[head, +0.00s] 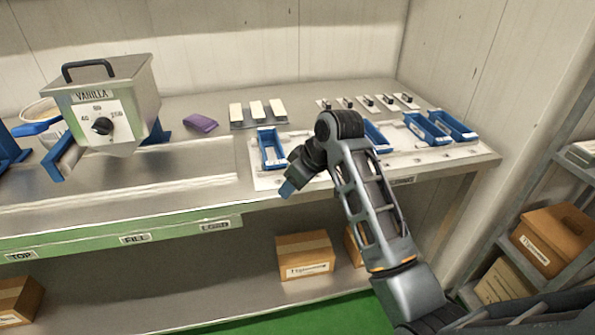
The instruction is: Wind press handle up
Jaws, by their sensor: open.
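My gripper (288,188) hangs near the front edge of the bench, in front of a blue tray, with its blue-tipped end pointing down and left. I see nothing held in it; the fingers are small in this view. I cannot make out a press handle for certain. A steel kettle box (101,104) marked VANILLA stands at the left on blue supports, with a black carry handle (87,68) on top and a black dial knob (103,126) on its front. Blue parts (8,150) of some device are cut off at the left edge.
The bench (200,168) bears a purple block (201,122), white bars on a plate, a blue tray (272,150) and more blue trays at right (427,130). Cardboard boxes (304,256) lie below. A shelf rack (560,165) stands at right.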

